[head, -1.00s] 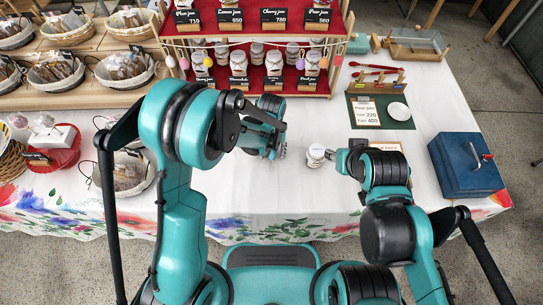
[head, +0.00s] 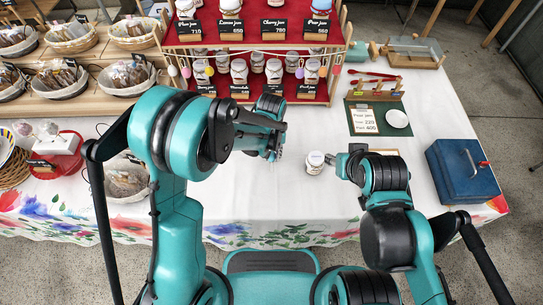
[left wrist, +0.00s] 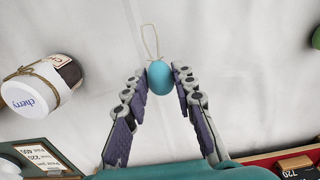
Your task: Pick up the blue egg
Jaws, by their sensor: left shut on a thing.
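The blue egg (left wrist: 160,77) shows in the left wrist view with a thin loop of string at its top. It sits between the fingertips of my left gripper (left wrist: 159,73), which are closed against its two sides. In the head view my left gripper (head: 273,150) is over the white cloth, in front of the red shelf, and the egg is hidden there. My right gripper (head: 333,160) is at the right, close beside a white-lidded jar (head: 314,163). Its fingers are too small and covered to tell their state.
The red shelf (head: 255,98) with jam jars and hanging coloured eggs stands behind my left gripper. A cherry jar (left wrist: 40,88) is at the left in the wrist view. A blue box (head: 463,170) stands at the right. The cloth (head: 240,190) near the front is mostly clear.

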